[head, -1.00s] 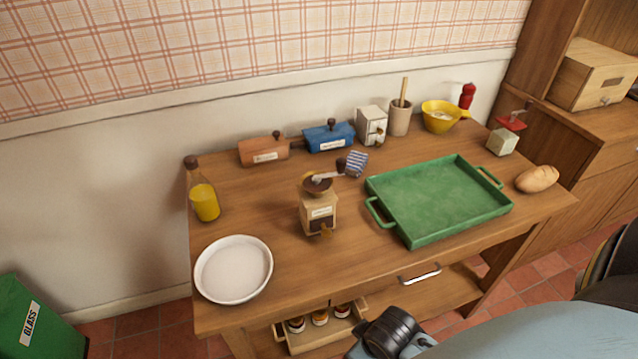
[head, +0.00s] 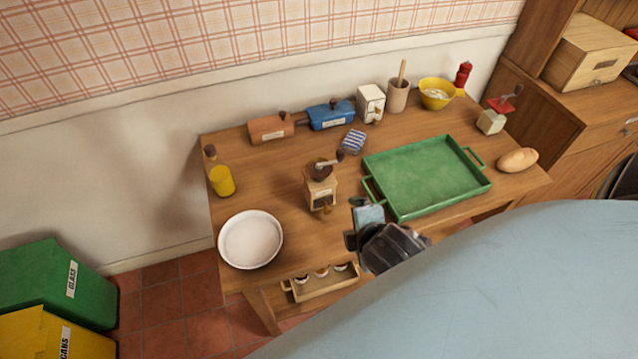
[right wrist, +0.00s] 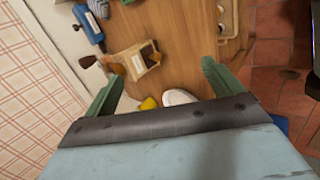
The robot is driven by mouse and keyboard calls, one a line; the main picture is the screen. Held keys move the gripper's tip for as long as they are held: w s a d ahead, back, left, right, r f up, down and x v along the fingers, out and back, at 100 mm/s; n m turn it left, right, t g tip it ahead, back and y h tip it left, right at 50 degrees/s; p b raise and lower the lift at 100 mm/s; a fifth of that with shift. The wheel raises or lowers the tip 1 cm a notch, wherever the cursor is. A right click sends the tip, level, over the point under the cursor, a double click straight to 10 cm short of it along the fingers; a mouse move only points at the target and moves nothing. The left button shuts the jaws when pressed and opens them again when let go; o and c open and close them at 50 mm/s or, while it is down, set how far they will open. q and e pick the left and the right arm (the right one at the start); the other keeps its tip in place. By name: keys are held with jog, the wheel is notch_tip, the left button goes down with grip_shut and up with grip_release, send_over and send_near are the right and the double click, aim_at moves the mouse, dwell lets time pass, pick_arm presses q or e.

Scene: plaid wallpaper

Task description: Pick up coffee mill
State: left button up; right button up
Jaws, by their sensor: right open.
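The coffee mill (head: 321,190), a pale wooden box with a label, dark bowl and crank, stands upright mid-table, left of the green tray. In the right wrist view the mill (right wrist: 137,62) appears beyond and between the finger tips, its crank knob toward the left. My right gripper (head: 365,226) is over the table's front edge, right of and nearer than the mill, apart from it. Its green fingers (right wrist: 161,74) are spread and empty. My left gripper is in neither view.
The green tray (head: 428,178) lies close right of the mill. A white dish (head: 250,239) and yellow bottle (head: 222,181) are left. Behind are a striped cloth (head: 353,142), orange box (head: 271,128) and blue box (head: 331,116). A red-topped grinder (head: 492,119) stands at right.

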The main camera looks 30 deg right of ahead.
jog(key=w+d+n+t+h, duration=0.1)
jog(key=w+n+t, duration=0.25)
jog(key=n, duration=0.55)
jog(key=n+t+y, duration=0.1)
jog(key=n+t, duration=0.1)
jog(key=n, duration=0.9)
send_near(322, 180)
jog(key=x, duration=0.7)
jog(key=shift+d+b, duration=0.1)
jog(key=shift+b, duration=0.25)
jog(key=x, duration=0.5)
jog(key=shift+w+f+b, duration=0.1)
jog(key=shift+b, duration=0.25)
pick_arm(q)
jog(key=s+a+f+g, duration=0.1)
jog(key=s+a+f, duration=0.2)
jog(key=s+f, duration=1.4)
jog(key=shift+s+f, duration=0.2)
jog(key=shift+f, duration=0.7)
pick_arm(e)
jog(key=c, duration=1.4)
